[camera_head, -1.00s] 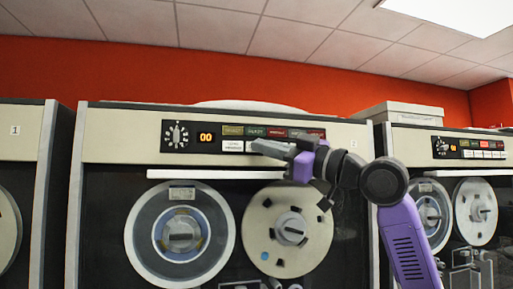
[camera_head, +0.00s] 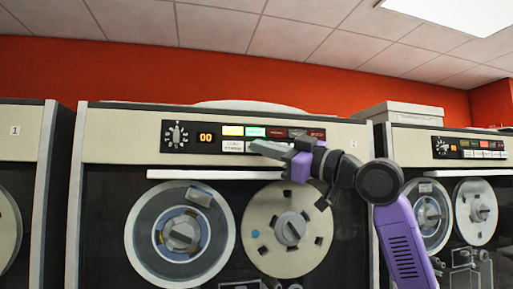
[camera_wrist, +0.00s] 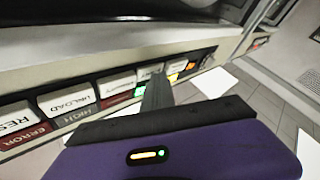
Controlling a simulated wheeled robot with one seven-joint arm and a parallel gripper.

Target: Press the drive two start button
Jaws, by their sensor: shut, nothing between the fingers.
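The middle tape drive (camera_head: 110,140) has a control panel with a knob, an orange "00" display, a row of indicators and a row of white buttons. Its yellow indicator (camera_head: 233,130) and green indicator (camera_head: 255,132) are lit. The leftmost white button (camera_head: 232,146) is clear of my gripper. My gripper (camera_head: 262,148) is shut and empty, its tip at the button row just right of that button. In the wrist view, the fingers (camera_wrist: 157,90) reach a white button (camera_wrist: 150,71), partly hiding it. I cannot read a start label or tell whether they touch.
The panel's unload button (camera_wrist: 68,102) and reset button (camera_wrist: 14,118) lie to the left in the wrist view. Two reels (camera_head: 180,236) sit below the panel. Similar drives stand at left (camera_head: 20,145) and right (camera_head: 410,146).

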